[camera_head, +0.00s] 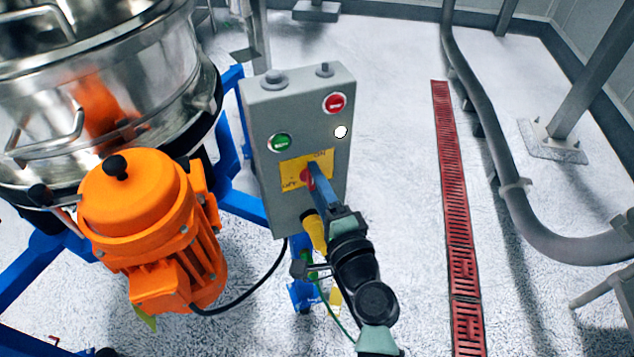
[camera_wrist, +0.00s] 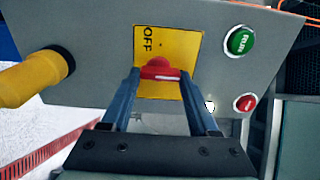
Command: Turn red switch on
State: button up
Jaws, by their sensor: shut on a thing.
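The red switch (camera_head: 306,177) is a rotary knob on a yellow plate (camera_head: 291,168) marked ON and OFF, on the front of a grey control box (camera_head: 262,203). In the wrist view the red switch (camera_wrist: 160,69) sits between the two blue fingers of my gripper (camera_wrist: 159,76), on the yellow plate (camera_wrist: 184,46), with OFF readable above left. My gripper (camera_head: 313,172) is shut on the switch. ON shows at the plate's upper right in the head view. The ON label is hidden in the wrist view.
A green RUN button (camera_head: 280,142), a red button (camera_head: 335,103) and a white lamp (camera_head: 341,132) are on the box. A yellow connector (camera_wrist: 38,77) sticks out beside the plate. An orange motor (camera_head: 150,220) and steel sifter stand left.

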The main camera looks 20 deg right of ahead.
jog(key=shift+f, duration=0.1)
dwell(0.3)
jog(key=o, duration=1.4)
jog(key=shift+s+a+b, duration=0.2)
jog(key=shift+s+b, duration=0.4)
jog(key=shift+s, duration=5.9)
